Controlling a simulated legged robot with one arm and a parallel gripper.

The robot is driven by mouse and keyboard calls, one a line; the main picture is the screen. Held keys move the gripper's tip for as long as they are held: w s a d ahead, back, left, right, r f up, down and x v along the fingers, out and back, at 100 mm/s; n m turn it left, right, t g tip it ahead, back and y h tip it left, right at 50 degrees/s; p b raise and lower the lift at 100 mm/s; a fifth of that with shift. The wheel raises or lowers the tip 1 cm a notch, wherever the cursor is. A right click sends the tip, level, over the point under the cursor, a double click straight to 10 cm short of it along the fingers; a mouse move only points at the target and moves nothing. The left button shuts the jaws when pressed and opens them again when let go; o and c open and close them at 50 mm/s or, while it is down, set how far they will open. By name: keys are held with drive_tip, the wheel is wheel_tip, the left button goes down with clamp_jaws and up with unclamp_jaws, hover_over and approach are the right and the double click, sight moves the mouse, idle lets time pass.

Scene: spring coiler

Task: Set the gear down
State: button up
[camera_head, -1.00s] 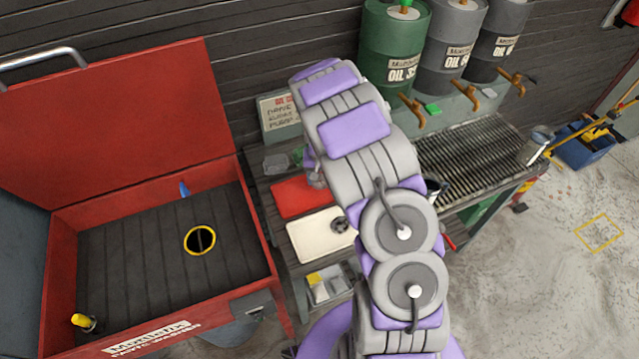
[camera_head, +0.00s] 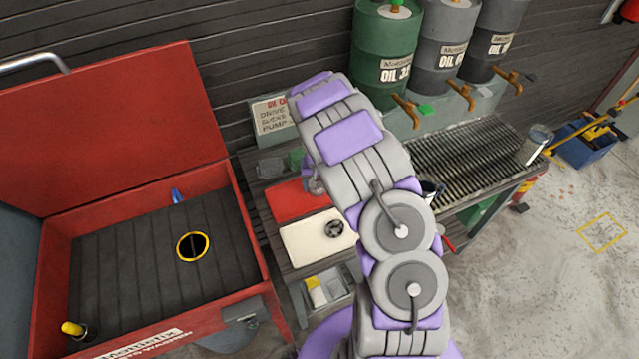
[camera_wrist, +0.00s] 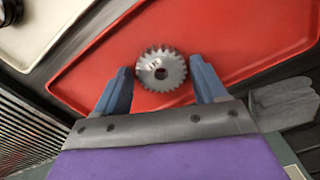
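A grey toothed gear (camera_wrist: 161,70) with a round centre hole and a small marking on its face shows in the wrist view over the red tray (camera_wrist: 235,35). My gripper (camera_wrist: 160,66) has one blue finger on each side of the gear. Thin red gaps seem to show between the fingertips and the teeth, so the gripper looks open around it. The gear appears to lie flat on or very close to the tray; the exact contact is hidden. In the head view my arm partly covers the red tray (camera_head: 290,203).
A cream tray (camera_head: 305,243) with a dark round part (camera_head: 334,229) lies beside the red tray. A slatted grate (camera_head: 455,160) is to the right. An open red parts washer (camera_head: 120,215) stands left, and oil drums (camera_head: 385,55) stand behind.

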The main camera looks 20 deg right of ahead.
drive_tip(key=shift+o, duration=0.5)
drive_tip(key=shift+a, duration=1.15)
drive_tip(key=shift+d+r, duration=0.2)
drive_tip(key=shift+d, duration=0.25)
drive_tip(key=r, duration=0.1)
drive_tip(key=d+r, duration=0.1)
drive_tip(key=r, duration=0.1)
drive_tip(key=shift+p, duration=0.4)
drive_tip(key=s+a+r+p, duration=0.15)
drive_tip(key=s+r, duration=0.25)
drive_tip(key=r, duration=0.5)
drive_tip(key=s+a+r, duration=0.2)
drive_tip(key=s+r, duration=0.3)
drive_tip(key=r, duration=0.4)
drive_tip(key=s+a+r+n, duration=0.1)
drive_tip(key=s+a+r, duration=0.2)
drive_tip(key=s, duration=0.7)
drive_tip(key=s+a+r+n+g, duration=0.1)
drive_tip(key=s+a+r+n, duration=0.1)
drive_tip(key=s, duration=0.7)
drive_tip(key=s+a+r+n, duration=0.1)
drive_tip(key=s+a+r, duration=0.2)
drive_tip(key=s, duration=0.7)
drive_tip(key=shift+s+a+r+n+g, duration=0.3)
drive_tip(key=shift+r+g, duration=0.1)
drive_tip(key=shift+d, duration=0.1)
